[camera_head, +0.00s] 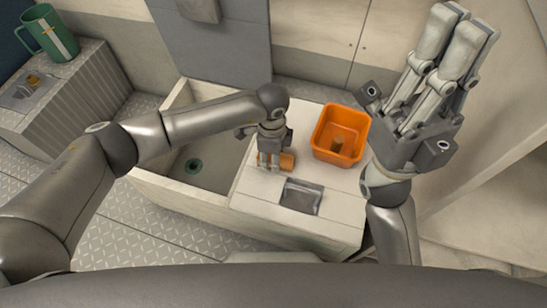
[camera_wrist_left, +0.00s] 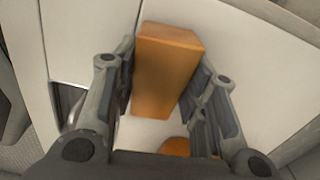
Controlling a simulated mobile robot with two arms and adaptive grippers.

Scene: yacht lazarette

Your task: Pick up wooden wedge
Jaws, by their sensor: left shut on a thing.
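The wooden wedge (camera_head: 288,162) is an orange-brown block on the pale bench top, partly hidden behind my left gripper (camera_head: 270,165) in the head view. In the left wrist view the wedge (camera_wrist_left: 166,72) lies lengthwise between the two fingers of my left gripper (camera_wrist_left: 165,100). The left gripper is shut on it, with a finger along each side. The wedge appears low at the bench surface; I cannot tell whether it touches it. My right gripper (camera_head: 463,16) is raised at the upper right, fingers together and pointing up, empty.
An orange bin (camera_head: 322,150) with a small brown thing inside stands right of the left gripper. A grey recessed tray (camera_head: 301,197) is in front. An open well (camera_head: 205,178) lies left. A green mug (camera_head: 49,36) stands on the far-left cabinet. A small orange patch (camera_wrist_left: 175,147) is unclear.

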